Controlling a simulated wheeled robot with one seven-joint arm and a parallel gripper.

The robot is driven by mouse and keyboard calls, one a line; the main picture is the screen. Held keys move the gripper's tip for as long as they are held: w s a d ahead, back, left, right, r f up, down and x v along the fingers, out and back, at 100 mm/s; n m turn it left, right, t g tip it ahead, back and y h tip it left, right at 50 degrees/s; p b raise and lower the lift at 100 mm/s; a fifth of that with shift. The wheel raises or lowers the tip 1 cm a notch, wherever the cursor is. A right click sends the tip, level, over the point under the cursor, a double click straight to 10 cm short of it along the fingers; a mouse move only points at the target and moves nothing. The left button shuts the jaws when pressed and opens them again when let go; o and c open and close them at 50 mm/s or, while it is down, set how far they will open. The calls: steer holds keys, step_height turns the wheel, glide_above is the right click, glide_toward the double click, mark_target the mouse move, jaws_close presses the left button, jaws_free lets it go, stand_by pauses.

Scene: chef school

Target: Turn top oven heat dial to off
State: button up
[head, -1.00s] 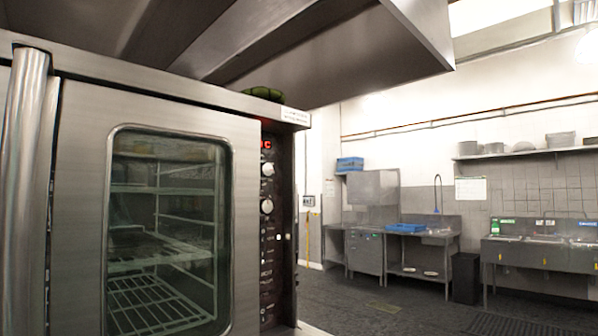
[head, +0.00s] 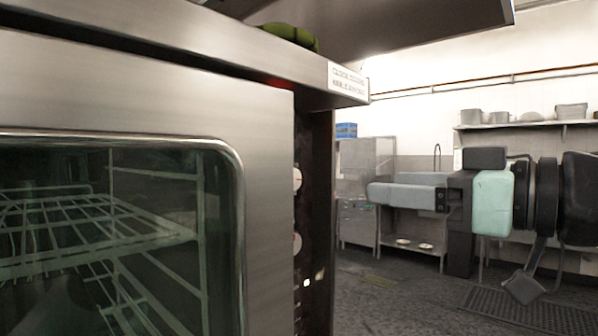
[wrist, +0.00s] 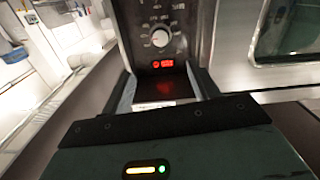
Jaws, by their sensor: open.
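The oven (head: 270,120) fills the left of the head view, its control panel (head: 318,215) seen nearly edge-on. The upper white dial (head: 297,179) and a lower dial (head: 297,243) stick out from the panel, partly hidden by the door's edge.
The glass oven door (head: 268,200) is at left. A green object (head: 290,36) lies on top of the oven, below a metal hood (head: 400,15). Steel washing units (head: 360,215) stand farther back. Dark floor (head: 400,300) is open to the right.

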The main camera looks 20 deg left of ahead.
mark_target(297, 180)
steer(key=p+x, duration=0.4)
steer(key=x, duration=1.2)
steer(key=shift+w+a, duration=0.1)
steer(key=shift+a, duration=0.3)
steer(key=c, duration=1)
